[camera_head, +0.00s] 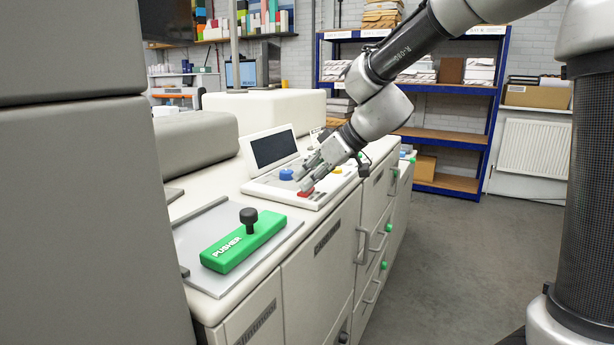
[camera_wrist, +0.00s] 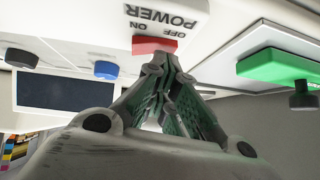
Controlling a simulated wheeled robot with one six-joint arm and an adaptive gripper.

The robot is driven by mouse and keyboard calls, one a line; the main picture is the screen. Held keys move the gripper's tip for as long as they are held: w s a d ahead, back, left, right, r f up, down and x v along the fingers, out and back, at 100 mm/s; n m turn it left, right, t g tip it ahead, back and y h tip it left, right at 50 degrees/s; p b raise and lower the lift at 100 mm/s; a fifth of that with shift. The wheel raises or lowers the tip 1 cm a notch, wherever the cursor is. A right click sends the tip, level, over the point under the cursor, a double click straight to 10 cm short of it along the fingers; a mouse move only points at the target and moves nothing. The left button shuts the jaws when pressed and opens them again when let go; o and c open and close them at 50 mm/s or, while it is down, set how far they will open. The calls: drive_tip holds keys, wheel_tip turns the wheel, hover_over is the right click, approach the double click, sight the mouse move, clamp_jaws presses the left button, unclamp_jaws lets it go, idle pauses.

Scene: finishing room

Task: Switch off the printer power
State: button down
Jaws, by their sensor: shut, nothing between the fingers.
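The printer (camera_head: 315,270) is a long cream machine with a sloped control panel (camera_head: 258,191). On the panel is a red power switch (camera_head: 306,193). In the wrist view the red switch (camera_wrist: 152,44) sits beside an upside-down label (camera_wrist: 160,17) reading "POWER", "ON" and "OFF". My gripper (camera_head: 303,186) is shut and empty, with its fingertips right at the switch. In the wrist view the fingertips (camera_wrist: 168,64) overlap one end of the switch and hide part of it. I cannot tell whether they touch it or which way it is set.
A blue knob (camera_head: 286,174) and a dark screen (camera_head: 273,149) are close to my gripper. A green pusher (camera_head: 242,242) with a black knob (camera_head: 248,216) lies on a grey plate at the near end. Shelving (camera_head: 445,138) stands behind. Grey floor is clear at right.

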drive_tip(key=shift+d+f, duration=0.1)
drive_tip(key=shift+w+d, duration=0.4)
drive_tip(key=shift+w, duration=0.25)
drive_tip(key=shift+r, duration=0.25)
drive_tip(key=shift+w+r, duration=0.1)
drive_tip(key=shift+r, duration=0.25)
wheel_tip(320, 180, up, 3)
drive_tip(key=shift+w+d+r, duration=0.1)
drive_tip(key=shift+w, duration=0.05)
drive_tip(key=v, duration=1)
